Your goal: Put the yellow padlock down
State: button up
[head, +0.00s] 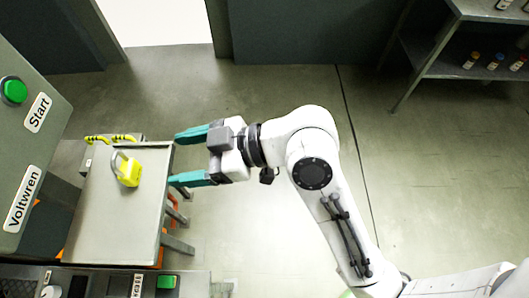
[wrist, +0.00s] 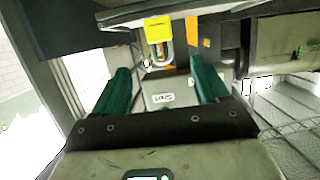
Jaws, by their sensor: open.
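The yellow padlock (head: 131,174) rests on a grey flat top (head: 112,220) in the head view, with its pale shackle toward the upper left. It also shows in the wrist view (wrist: 158,27), top centre, with the shackle below the yellow body. My gripper (head: 176,159) has two teal fingers spread wide, with nothing between them. It is at the right edge of the grey top, pointing left toward the padlock and apart from it. In the wrist view, the fingers (wrist: 160,75) frame an empty gap below the padlock.
A grey machine panel with a green Start button (head: 14,91) stands at the left. Another green button (head: 166,282) is at the front. Yellow-and-black handles (head: 111,139) lie behind the grey top. A shelf with small bottles (head: 471,61) is at the far right. The middle floor is clear.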

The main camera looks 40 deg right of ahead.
jog(key=s+d+f+m+g+h, duration=0.25)
jog(key=d+f, duration=0.25)
jog(key=f, duration=0.3)
jog(key=s+d+f+m+g+h, duration=0.1)
jog(key=s+d+f+m+h, duration=0.3)
jog(key=d+f, duration=0.3)
jog(key=s+d+f+m+g+h, duration=0.4)
jog(key=s+d+f, duration=0.4)
jog(key=s, duration=0.4)
jog(key=shift+d+h, duration=0.65)
jog(key=shift+d, duration=0.15)
jog(key=shift+g, duration=0.25)
